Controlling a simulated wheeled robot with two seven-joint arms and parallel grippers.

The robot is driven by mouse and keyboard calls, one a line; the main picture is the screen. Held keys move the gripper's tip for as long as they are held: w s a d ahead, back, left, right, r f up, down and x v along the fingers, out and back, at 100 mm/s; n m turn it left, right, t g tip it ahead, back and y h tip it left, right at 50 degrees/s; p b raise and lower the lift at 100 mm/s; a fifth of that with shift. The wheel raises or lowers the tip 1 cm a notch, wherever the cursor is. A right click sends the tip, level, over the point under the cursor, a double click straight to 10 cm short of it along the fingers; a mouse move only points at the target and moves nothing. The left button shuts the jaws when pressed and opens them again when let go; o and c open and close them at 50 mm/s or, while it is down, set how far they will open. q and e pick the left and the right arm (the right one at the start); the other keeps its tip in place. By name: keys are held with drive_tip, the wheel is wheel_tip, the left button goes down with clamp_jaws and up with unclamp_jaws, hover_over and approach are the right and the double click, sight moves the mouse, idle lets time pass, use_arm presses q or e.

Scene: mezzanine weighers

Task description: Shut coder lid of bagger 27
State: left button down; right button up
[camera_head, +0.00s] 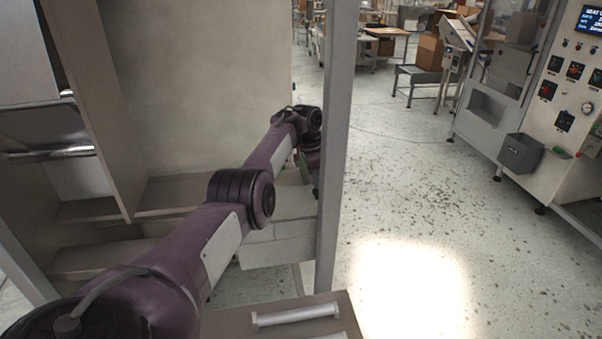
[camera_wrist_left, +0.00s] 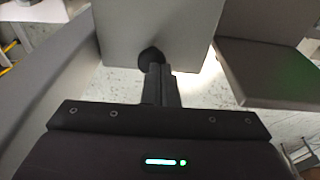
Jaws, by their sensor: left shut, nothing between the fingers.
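My left gripper (camera_wrist_left: 161,84) is shut and empty in the left wrist view. Its fingertips are close to a round black knob (camera_wrist_left: 150,56) at the lower edge of a grey panel (camera_wrist_left: 158,28); I cannot tell whether they touch it. This panel may be the coder lid, but no label shows. In the head view my left arm reaches into the grey machine frame, and the dark gripper is partly hidden behind an upright post (camera_head: 337,130). The lid cannot be made out there. My right gripper is not in view.
A grey box-like part (camera_wrist_left: 268,62) is right of the fingers in the wrist view. In the head view, a plate with a bar handle (camera_head: 296,315) is at the bottom. Open speckled floor (camera_head: 415,200) lies right of the post, with a control cabinet (camera_head: 570,95) beyond.

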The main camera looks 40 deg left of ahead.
use_arm(q)
drive_tip(key=shift+w+d+f+b, duration=0.1)
drive_tip(key=shift+w+d+b, duration=0.1)
drive_tip(key=shift+d, duration=0.3)
drive_tip(key=shift+w+d+f+b, duration=0.1)
drive_tip(key=shift+d+b, duration=0.1)
drive_tip(key=shift+d, duration=0.25)
drive_tip(key=shift+s+a, duration=0.1)
drive_tip(key=shift+a, duration=0.05)
drive_tip(key=shift+a+f, duration=0.1)
drive_tip(key=shift+a, duration=0.05)
drive_tip(key=shift+s, duration=0.1)
drive_tip(key=shift+p, duration=0.3)
drive_tip(key=r+p, duration=0.4)
drive_tip(key=shift+w+r, duration=0.15)
drive_tip(key=shift+w, duration=0.05)
drive_tip(key=shift+a+r, duration=0.1)
drive_tip(key=shift+r, duration=0.25)
wheel_tip(320, 180, up, 9)
drive_tip(key=b, duration=0.3)
drive_tip(key=shift+s+a+r, duration=0.15)
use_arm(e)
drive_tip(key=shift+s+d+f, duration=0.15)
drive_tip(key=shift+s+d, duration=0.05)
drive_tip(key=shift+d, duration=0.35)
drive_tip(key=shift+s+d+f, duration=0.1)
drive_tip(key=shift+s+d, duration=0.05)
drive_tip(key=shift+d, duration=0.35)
